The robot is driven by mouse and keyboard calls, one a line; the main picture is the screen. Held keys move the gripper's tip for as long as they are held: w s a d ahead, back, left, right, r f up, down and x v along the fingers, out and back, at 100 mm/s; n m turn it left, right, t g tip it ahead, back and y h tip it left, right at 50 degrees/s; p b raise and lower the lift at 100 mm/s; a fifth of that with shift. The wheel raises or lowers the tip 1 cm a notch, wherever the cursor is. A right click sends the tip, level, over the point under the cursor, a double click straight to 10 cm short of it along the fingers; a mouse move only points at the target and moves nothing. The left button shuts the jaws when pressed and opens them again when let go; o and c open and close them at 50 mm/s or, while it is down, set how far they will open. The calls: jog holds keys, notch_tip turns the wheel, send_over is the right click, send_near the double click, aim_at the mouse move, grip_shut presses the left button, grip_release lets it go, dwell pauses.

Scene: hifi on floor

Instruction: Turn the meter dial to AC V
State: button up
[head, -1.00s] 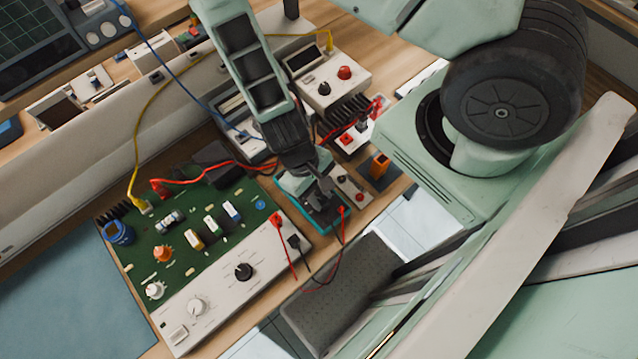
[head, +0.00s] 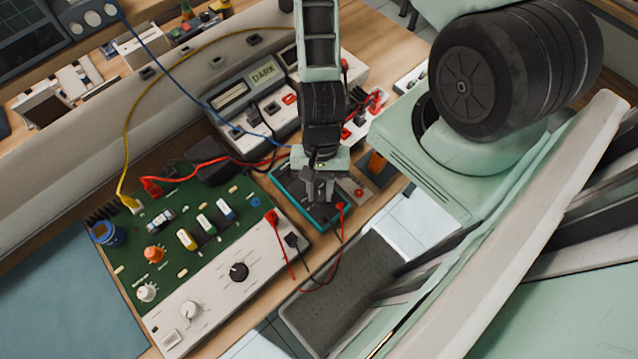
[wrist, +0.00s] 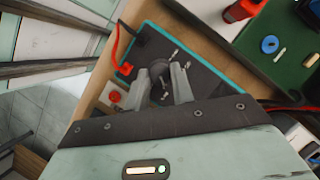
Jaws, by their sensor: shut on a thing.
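The meter (head: 284,182) is a flat dark unit with a teal edge, lying on the wooden bench right of the green circuit board. My gripper (head: 319,202) points down over it and hides much of its face. In the wrist view the meter's dark face (wrist: 205,72) shows around my gripper (wrist: 163,78). Its fingers are shut on the dark round dial (wrist: 158,67), one finger on each side. Small pale marks lie near the dial. I cannot read the labels or tell which setting the dial points to.
A green circuit board (head: 180,215) with a white control strip lies to the left. Red leads plug in close to the meter (head: 341,206). A small panel with a red button (head: 359,192) stands right of it.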

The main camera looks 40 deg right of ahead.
jog(key=shift+s+m+t+y+p, duration=0.1)
jog(key=shift+m+t+y+p, duration=0.25)
jog(key=shift+m+p, duration=0.6)
jog(key=shift+m, duration=0.35)
jog(key=shift+d, duration=0.1)
jog(key=o, duration=1)
jog(key=p+v, duration=1.2)
jog(key=v, duration=0.5)
jog(key=shift+r, duration=0.2)
